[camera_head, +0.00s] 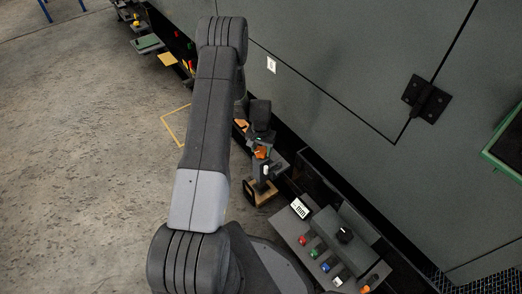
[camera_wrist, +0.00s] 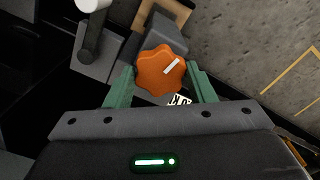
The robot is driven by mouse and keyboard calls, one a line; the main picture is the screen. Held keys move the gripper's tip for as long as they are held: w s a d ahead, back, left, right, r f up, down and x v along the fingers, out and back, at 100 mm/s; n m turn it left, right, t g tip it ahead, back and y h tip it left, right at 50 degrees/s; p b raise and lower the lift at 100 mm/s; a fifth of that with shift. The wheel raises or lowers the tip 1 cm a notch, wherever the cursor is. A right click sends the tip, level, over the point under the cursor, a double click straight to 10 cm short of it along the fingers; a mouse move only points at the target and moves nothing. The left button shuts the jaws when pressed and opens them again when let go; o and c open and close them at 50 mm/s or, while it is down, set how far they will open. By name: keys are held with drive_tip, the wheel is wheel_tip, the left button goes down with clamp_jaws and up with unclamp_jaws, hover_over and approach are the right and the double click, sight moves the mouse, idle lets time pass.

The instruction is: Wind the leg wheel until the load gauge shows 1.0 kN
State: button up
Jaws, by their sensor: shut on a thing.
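The leg wheel, an orange lobed knob with a white mark (camera_wrist: 160,72), sits between the green fingers of my gripper (camera_wrist: 161,85) in the wrist view. The fingers are shut on it from both sides. The white mark points to the upper right. A small label with dark print (camera_wrist: 179,100) shows just below the wheel, partly hidden by my gripper; I cannot read a value on it. In the head view my gripper (camera_head: 260,150) is low beside the dark enclosure, and the orange of the wheel is barely visible there.
A white-topped lever (camera_wrist: 91,28) stands on a grey plate left of the wheel. In the head view a grey panel (camera_head: 290,226) with coloured buttons and a black knob is at the lower right. The enclosure wall (camera_head: 330,60) rises behind. Open floor (camera_head: 80,150) lies left.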

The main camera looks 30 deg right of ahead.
sight(261, 151)
idle(0.3)
drive_tip(key=o, duration=1)
drive_tip(key=shift+c, duration=0.2)
wheel_tip(261, 151, up, 14)
drive_tip(key=p, duration=0.3)
drive_tip(key=shift+f, duration=0.1)
